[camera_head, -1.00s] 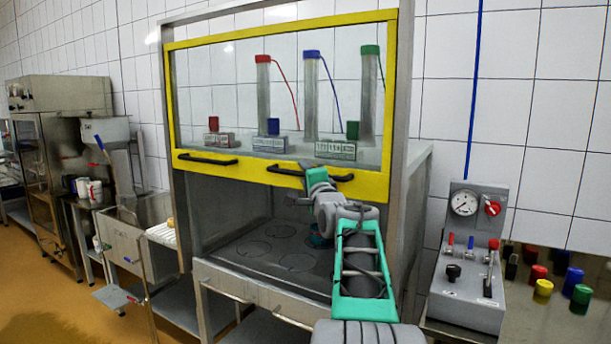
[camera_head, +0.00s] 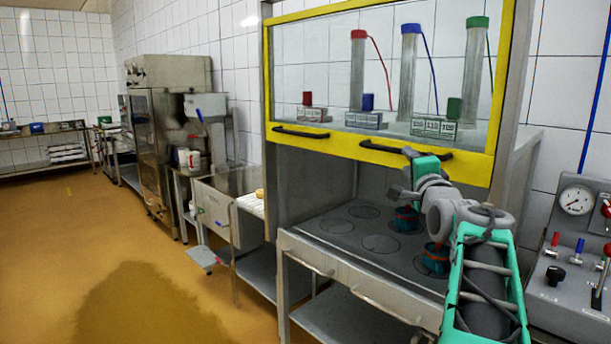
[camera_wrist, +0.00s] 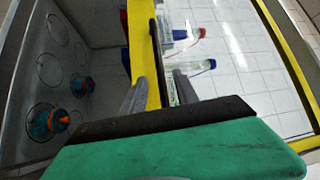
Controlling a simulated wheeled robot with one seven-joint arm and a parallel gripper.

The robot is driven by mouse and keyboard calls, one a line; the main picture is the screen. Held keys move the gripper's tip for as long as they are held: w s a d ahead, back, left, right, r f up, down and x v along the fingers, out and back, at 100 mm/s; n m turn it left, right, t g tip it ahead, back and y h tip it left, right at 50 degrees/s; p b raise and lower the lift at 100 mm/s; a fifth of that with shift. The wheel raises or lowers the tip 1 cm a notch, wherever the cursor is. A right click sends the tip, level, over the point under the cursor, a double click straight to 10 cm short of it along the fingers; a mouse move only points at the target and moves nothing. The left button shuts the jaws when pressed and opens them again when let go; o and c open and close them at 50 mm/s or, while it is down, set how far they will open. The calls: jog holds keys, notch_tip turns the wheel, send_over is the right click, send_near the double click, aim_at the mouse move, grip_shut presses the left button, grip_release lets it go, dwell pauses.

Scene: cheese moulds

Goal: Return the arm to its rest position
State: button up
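My arm comes up from the lower right in the head view. My gripper (camera_head: 402,173), with green and grey parts, is in front of the cabinet's yellow-framed window (camera_head: 480,165), near its right black handle (camera_head: 385,148). In the wrist view, the two fingers of my gripper (camera_wrist: 158,88) stand apart with the yellow frame seen between them. Nothing shows held. Whether a finger touches the frame or handle cannot be told. The green palm fills the lower part of the wrist view.
Two blue-and-red moulds, one (camera_head: 406,219) farther back, stand on the cabinet's floor (camera_head: 340,240) among marked circles. A gauge panel (camera_head: 570,250) is at the right. A sink (camera_head: 225,205) and a steel machine (camera_head: 160,140) are at the left. The orange floor (camera_head: 80,240) is open at the left.

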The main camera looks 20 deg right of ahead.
jog(key=s+d+f+n+g+y, duration=0.15)
jog(key=f+n+g, duration=0.25)
jog(key=f, duration=0.6)
jog(key=s+f+n+g+y, duration=0.1)
jog(key=s+f+n+g, duration=0.25)
jog(key=f, duration=0.65)
jog(key=s+a+f+n+g+y, duration=0.1)
jog(key=s+a+f+n+g, duration=0.15)
jog(key=s+a+f, duration=0.4)
jog(key=s+a+f+n+g+y, duration=0.1)
jog(key=s+a+f+g+y, duration=0.2)
jog(key=f, duration=0.6)
jog(key=s+a+f+n+g+p, duration=0.3)
jog(key=s+a, duration=0.4)
jog(key=a, duration=0.6)
jog(key=w+a+r+n+y, duration=0.1)
jog(key=a+n, duration=0.2)
jog(key=a, duration=0.6)
jog(key=w+a+r+n+t+p, duration=0.1)
jog(key=a+n, duration=0.3)
jog(key=a, duration=0.5)
jog(key=shift+w+r+y, duration=0.3)
jog(key=shift+r+y, duration=0.05)
jog(key=shift+r, duration=0.4)
jog(key=shift+a, duration=0.1)
